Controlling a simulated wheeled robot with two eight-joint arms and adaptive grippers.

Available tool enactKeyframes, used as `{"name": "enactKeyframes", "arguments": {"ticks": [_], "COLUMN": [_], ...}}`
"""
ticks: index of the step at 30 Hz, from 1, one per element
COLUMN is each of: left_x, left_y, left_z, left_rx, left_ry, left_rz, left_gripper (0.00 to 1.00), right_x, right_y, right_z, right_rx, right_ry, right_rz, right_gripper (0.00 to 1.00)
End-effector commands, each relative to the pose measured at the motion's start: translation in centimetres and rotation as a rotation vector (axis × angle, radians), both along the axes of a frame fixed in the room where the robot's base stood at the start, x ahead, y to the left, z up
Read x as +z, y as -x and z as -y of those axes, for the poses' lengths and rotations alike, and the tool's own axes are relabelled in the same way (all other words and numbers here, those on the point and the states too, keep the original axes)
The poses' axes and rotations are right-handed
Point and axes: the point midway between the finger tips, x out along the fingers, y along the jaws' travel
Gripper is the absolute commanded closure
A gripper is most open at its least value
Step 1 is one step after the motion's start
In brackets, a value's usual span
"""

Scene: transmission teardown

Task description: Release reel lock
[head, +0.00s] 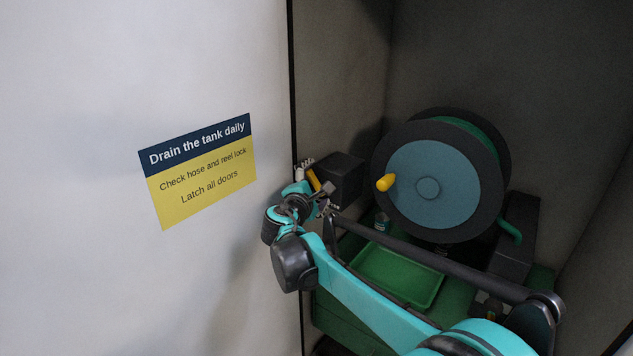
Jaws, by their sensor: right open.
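The hose reel (428,187) stands in the back of the cabinet, with a blue-grey face, dark rims and green hose wound between them. A yellow knob (386,183) sticks out from the left of its face. A small yellow lever-like piece (313,180) shows beside a dark box (341,178) left of the reel; it may be the reel lock, but I cannot tell for sure. My right gripper (328,196) is open, just below and in front of that yellow piece. Whether it touches the piece is unclear. My left gripper is not in view.
A white panel with a blue and yellow sign (200,170) fills the left. A green tray (402,275) lies below the reel, partly behind my right arm. A small bottle (382,222) stands near the tray. A dark block (515,240) stands right of the reel.

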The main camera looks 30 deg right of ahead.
Motion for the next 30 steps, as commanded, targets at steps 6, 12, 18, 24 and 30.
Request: {"name": "enactKeyframes", "arguments": {"ticks": [6,12,18,24,30], "left_x": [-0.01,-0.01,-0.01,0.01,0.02], "left_y": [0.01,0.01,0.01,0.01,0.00], "left_z": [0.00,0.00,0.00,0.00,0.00], "left_rx": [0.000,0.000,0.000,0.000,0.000], "left_ry": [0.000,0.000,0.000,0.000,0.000], "left_rz": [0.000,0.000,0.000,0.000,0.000], "left_gripper": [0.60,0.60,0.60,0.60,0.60], "right_x": [-0.06,-0.04,0.00,0.06,0.10], "right_y": [-0.09,-0.07,-0.10,-0.11,-0.13], "right_z": [0.09,0.08,0.07,0.08,0.07], "right_rx": [0.001,0.000,0.000,0.001,0.002], "right_ry": [0.000,0.000,0.001,0.002,0.003], "right_rz": [0.000,0.000,0.001,0.001,0.001], "right_gripper": [0.10,0.55,0.82,0.82,0.82]}}
